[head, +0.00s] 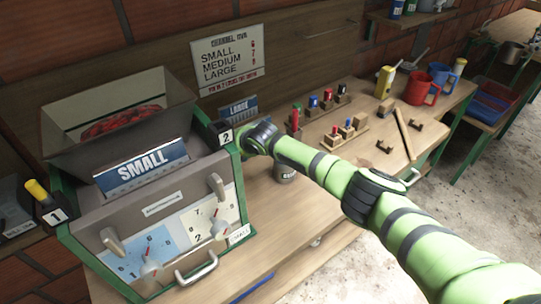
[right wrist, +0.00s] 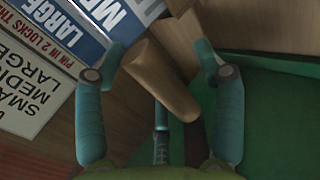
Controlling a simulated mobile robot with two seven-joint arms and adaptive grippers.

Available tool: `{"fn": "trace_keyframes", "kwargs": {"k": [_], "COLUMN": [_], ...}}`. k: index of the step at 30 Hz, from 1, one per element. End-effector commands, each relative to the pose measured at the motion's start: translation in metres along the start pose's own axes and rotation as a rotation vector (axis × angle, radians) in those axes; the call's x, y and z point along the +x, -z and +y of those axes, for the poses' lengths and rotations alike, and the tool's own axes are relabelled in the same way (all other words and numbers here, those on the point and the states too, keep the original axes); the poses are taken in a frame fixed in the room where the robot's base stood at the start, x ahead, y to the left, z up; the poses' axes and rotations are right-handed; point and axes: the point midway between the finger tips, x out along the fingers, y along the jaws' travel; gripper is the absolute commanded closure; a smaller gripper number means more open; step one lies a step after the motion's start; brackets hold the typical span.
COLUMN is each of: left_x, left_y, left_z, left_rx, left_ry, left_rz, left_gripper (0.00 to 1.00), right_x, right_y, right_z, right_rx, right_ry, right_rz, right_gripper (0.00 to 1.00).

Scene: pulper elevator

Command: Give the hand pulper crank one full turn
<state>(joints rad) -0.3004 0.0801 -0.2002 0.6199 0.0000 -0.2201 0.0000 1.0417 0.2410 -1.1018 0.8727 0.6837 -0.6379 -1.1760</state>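The hand pulper (head: 145,215) stands at the left of the head view, a green-framed grey box with a hopper (head: 60,130) of red cherries on top. My right arm reaches to its right side, and the gripper's fingers are hidden there behind the black "2" block. In the right wrist view my right gripper (right wrist: 162,52) has its two teal fingers spread. A wooden handle (right wrist: 160,80), which looks like the crank's grip, lies between them, with a visible gap at least on the right. The rest of the crank is hidden. My left gripper is not in view.
Sorting racks with coloured pegs (head: 345,132), a red mug (head: 421,90) and a blue mug (head: 440,74) stand on the wooden bench right of the pulper. A "SMALL MEDIUM LARGE" sign (head: 228,58) is behind. Open floor (head: 480,190) lies at right.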

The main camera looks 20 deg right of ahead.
Motion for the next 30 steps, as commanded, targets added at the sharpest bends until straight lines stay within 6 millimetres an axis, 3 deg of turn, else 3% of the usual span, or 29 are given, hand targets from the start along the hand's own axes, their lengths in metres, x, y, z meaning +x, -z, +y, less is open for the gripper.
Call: {"fn": "trace_keyframes", "kwargs": {"k": [1,17,23,30], "left_x": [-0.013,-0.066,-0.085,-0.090], "left_y": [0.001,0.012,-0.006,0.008], "left_z": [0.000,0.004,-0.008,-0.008], "left_rx": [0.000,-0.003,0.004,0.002], "left_ry": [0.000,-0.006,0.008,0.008], "left_rz": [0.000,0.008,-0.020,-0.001], "left_gripper": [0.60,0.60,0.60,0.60], "right_x": [-0.060,-0.094,-0.103,-0.122], "right_y": [0.027,0.025,0.025,0.022], "right_z": [0.144,0.142,0.130,0.127], "right_rx": [-0.021,-0.024,-0.030,-0.032], "right_ry": [-0.218,-0.214,-0.194,-0.198], "right_rz": [0.049,0.045,0.041,0.037], "right_gripper": [0.31,0.31,0.31,0.31]}}
